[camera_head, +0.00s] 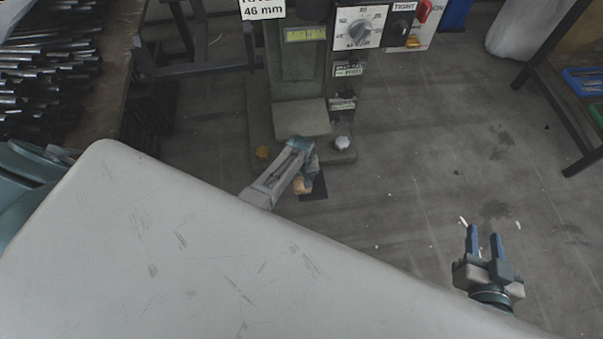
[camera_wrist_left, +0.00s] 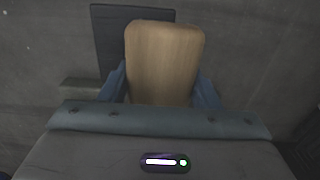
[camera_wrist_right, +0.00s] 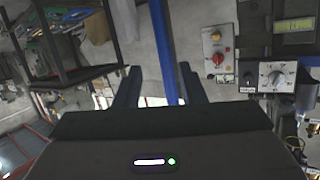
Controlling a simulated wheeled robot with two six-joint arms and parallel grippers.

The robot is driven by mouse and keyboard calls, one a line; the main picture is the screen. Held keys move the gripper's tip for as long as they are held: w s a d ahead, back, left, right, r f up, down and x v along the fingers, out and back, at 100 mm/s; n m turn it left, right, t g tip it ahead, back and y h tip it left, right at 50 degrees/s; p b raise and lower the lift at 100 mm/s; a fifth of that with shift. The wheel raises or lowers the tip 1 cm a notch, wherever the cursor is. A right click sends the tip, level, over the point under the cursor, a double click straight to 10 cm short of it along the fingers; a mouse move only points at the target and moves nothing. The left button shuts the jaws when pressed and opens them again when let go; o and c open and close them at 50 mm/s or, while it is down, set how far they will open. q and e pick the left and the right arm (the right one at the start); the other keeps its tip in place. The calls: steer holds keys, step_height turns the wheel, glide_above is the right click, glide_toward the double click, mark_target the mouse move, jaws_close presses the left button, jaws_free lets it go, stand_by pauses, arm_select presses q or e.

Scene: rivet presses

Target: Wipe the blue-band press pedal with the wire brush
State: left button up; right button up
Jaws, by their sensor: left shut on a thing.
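My left gripper (camera_head: 306,172) is low in front of the press base, shut on a tan wooden block, which I take to be the wire brush (camera_head: 302,187). In the left wrist view the brush (camera_wrist_left: 165,60) sits between both blue fingers; its bristles are hidden. A flat dark plate (camera_head: 315,192), possibly the pedal, lies on the floor beside it; it also shows behind the brush in the left wrist view (camera_wrist_left: 106,35). Contact cannot be told. The press (camera_head: 298,85) stands behind; no blue band is clear on it. My right gripper (camera_head: 484,240) is open and empty above the floor.
A shelf of dark rods (camera_head: 45,75) is at the upper left. A dark-framed table (camera_head: 550,75) is at the right. The floor (camera_head: 420,170) between is mostly clear.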

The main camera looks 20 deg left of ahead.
arm_select(q)
steer(key=shift+r+p, duration=1.7)
steer(key=shift+p, duration=0.05)
arm_select(e)
steer(key=s+f+g, duration=0.5)
steer(key=s+g, duration=0.1)
steer(key=shift+s+d+n+g, duration=0.3)
steer(key=shift+s+d+g, duration=0.05)
steer(key=shift+d+g, duration=0.1)
steer(key=shift+f, duration=0.1)
